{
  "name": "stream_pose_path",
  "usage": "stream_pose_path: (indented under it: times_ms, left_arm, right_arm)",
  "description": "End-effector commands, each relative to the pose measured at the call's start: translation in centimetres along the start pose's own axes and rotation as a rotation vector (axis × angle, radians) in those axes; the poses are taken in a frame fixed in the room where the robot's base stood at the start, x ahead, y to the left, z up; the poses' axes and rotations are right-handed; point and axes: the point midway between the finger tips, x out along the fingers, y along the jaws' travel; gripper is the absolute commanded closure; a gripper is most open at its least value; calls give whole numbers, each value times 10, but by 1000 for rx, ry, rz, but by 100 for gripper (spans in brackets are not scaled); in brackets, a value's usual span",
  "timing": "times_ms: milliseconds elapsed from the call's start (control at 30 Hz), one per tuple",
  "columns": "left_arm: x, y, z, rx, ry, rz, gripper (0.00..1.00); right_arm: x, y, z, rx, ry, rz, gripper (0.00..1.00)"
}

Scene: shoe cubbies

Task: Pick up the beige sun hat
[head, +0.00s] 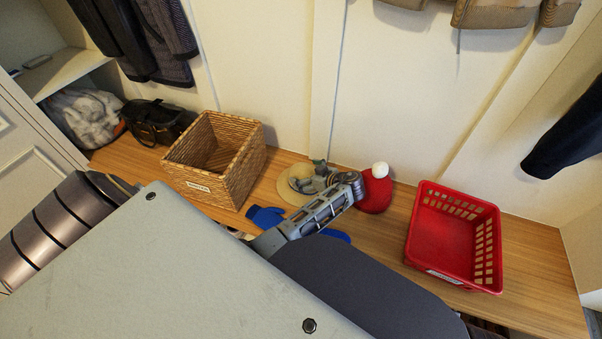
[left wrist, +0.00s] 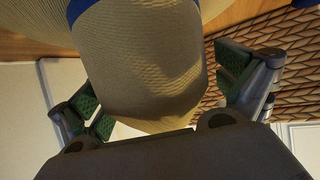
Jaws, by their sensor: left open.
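The beige sun hat (head: 286,190) lies on the wooden bench, between the wicker basket and a red knit hat. My left gripper (head: 322,180) is over it in the head view and hides part of it. In the left wrist view the hat's rounded crown (left wrist: 140,70), with a blue band, fills the space between the spread fingers of my left gripper (left wrist: 163,90). The green finger pads stand on either side of the crown. I cannot tell whether they touch it. My right gripper is not in view.
A wicker basket (head: 240,165) stands left of the hat, a red knit hat (head: 375,193) with a white pompom to its right. A blue glove (head: 263,216) lies in front. A red plastic basket (head: 443,235) stands further right, a black bag (head: 157,124) at the left.

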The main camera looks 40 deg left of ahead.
Motion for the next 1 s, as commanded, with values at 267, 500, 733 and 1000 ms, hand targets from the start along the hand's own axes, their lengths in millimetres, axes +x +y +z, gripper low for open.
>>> stream_pose_path:
  times_ms: [267,500,733,1000]
  left_arm:
    - [-2,-1,3,0,0,-1,0]
    - [-2,-1,3,0,0,-1,0]
    - [-2,-1,3,0,0,-1,19]
    - [-2,-1,3,0,0,-1,40]
  right_arm:
    - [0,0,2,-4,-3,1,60]
    - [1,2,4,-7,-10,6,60]
    - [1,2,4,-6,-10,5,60]
    - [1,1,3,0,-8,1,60]
